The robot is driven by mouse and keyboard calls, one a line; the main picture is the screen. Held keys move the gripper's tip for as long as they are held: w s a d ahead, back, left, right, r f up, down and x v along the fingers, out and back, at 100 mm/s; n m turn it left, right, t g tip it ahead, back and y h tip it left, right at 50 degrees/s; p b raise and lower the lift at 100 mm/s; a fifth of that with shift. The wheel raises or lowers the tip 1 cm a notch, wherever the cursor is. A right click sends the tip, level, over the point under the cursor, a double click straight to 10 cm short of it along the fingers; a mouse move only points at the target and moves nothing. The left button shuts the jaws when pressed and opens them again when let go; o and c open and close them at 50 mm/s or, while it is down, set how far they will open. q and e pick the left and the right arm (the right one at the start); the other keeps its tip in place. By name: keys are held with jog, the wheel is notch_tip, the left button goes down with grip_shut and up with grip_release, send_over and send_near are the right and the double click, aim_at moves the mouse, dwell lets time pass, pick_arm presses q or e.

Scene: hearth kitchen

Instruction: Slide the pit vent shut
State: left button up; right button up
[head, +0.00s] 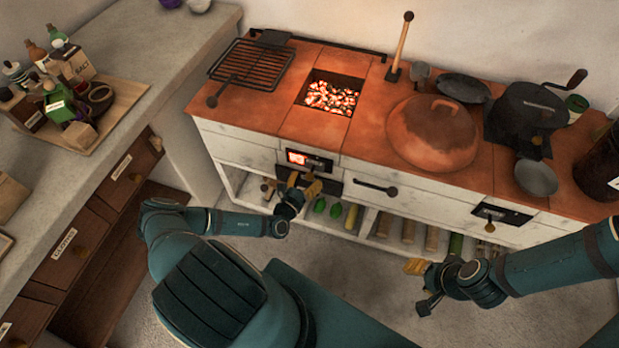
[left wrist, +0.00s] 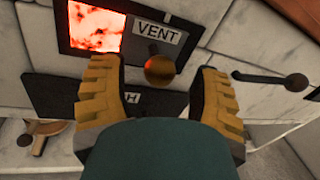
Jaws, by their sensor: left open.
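The pit vent (head: 308,161) is a dark frame in the white stove front. Its left part is uncovered and glows red; this opening (left wrist: 93,27) is large in the left wrist view. A plate labelled VENT (left wrist: 157,29) covers the right part, with a round brass knob (left wrist: 160,70) low on it. My left gripper (head: 303,184) is at the stove front just below the vent. In the left wrist view its open fingers (left wrist: 158,88) stand either side of the knob, with gaps showing. My right gripper (head: 418,268) is low at the right, away from the vent; its jaw gap is unclear.
A dark panel (left wrist: 50,93) with a partly hidden label sits below the vent. A dark handle (head: 375,187) sticks out to the right. The fire pit (head: 331,96) holds glowing coals on top. A second vent-like panel (head: 501,213) is farther right. Open shelves lie below.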

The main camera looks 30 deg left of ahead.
pick_arm(q)
jog(key=shift+w, duration=0.8)
jog(key=shift+c, duration=0.2)
grip_shut()
jog(key=s+a, duration=0.1)
jog(key=a, duration=0.5)
jog(key=shift+s+a+p, duration=0.2)
jog(key=shift+s+p, duration=0.05)
jog(key=shift+p, duration=0.05)
jog(key=shift+o, duration=0.2)
grip_release()
jog(key=s, duration=1.2)
jog(key=shift+d, duration=0.2)
